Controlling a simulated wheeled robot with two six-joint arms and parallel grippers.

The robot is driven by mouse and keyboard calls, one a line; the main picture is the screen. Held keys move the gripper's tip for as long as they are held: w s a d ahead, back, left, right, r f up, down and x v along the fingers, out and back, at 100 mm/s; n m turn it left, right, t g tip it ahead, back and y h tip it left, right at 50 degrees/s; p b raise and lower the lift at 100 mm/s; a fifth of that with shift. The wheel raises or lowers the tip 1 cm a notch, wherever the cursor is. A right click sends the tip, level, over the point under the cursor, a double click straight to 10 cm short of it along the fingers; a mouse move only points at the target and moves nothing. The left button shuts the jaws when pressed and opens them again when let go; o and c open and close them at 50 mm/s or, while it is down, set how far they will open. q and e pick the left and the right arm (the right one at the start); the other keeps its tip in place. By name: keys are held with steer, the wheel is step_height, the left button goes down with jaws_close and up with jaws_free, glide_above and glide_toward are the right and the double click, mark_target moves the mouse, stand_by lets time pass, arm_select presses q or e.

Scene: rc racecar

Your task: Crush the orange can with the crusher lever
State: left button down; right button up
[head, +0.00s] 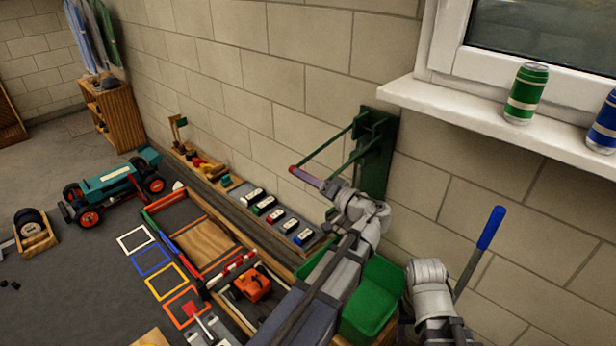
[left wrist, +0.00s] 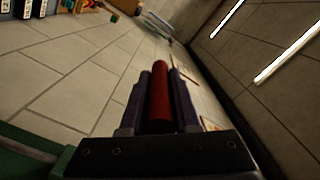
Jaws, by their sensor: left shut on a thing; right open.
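The green can crusher (head: 377,150) is fixed to the wall, with green lever bars reaching out to the left. They lead to a red lever handle (head: 298,174). My left gripper (head: 308,179) is shut on this handle. In the left wrist view the red handle (left wrist: 160,95) lies lengthwise between the two dark fingers. My right gripper (head: 430,275) is low on the right, apart from the crusher; its fingertips are hard to make out. I cannot make out an orange can in either view. My left arm hides part of the area below the crusher.
A green can (head: 525,93) and a blue can (head: 603,128) stand on the window sill (head: 480,108). A green bin (head: 370,300) stands below the crusher. A blue-tipped rod (head: 490,228) rises at right. A teal racecar (head: 110,182) is on the floor at left.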

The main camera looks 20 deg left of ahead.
arm_select(q)
steer(key=r+m+p, duration=0.1)
steer(key=r+p, duration=0.1)
steer(key=r, duration=0.1)
steer(key=r+m+p, duration=0.1)
steer(key=r+p, duration=0.2)
steer(key=r+m+p, duration=0.1)
steer(key=r+p, duration=0.2)
steer(key=r, duration=0.1)
steer(key=shift+w+d+r+m, duration=0.1)
steer(key=shift+w+m, duration=0.1)
steer(key=shift+m, duration=0.1)
steer(key=w+d+r+m+p, duration=0.2)
steer(key=w+r+m+p, duration=0.3)
steer(key=w+r+p, duration=0.2)
steer(key=w+d+r+m+p, duration=0.3)
steer(key=w+r+p, duration=0.5)
steer(key=r+p, duration=0.4)
steer(key=shift+w+d+r+m+p, duration=0.2)
steer(key=shift+d+m+p, duration=0.1)
steer(key=shift+m, duration=0.6)
steer(key=shift+w+r, duration=0.1)
steer(key=c, duration=0.9)
jaws_free()
steer(key=shift+o, duration=1.2)
steer(key=shift+w, duration=0.1)
